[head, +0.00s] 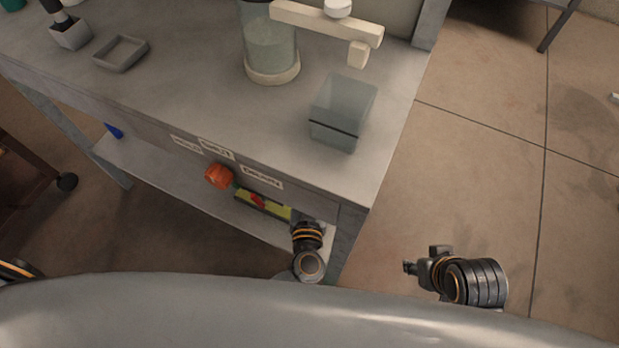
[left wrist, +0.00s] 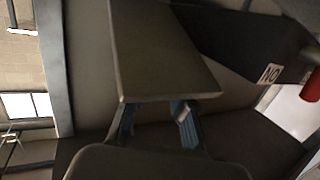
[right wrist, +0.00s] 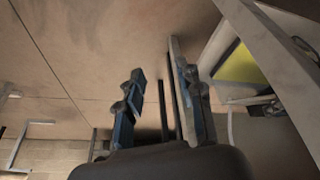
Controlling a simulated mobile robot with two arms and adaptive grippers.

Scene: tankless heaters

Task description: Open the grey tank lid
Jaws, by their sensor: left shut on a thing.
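In the left wrist view a flat grey panel (left wrist: 160,50), which looks like the grey lid, lies across the ends of my left gripper's fingers (left wrist: 155,120). The gripper is shut on it, and the panel hides the fingertips. The tank body under it cannot be made out. My left gripper's fingers do not show in the head view. My right gripper (right wrist: 160,100) is open in the right wrist view, with its blue-padded fingers apart. A grey bar shows close beside its right-hand finger; I cannot tell whether they touch.
A grey workbench (head: 180,85) carries a translucent box (head: 345,100), a glass cylinder (head: 268,50) and a small tray (head: 120,53). An orange object (head: 218,176) and a yellow-green item (head: 262,205) lie on its lower shelf.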

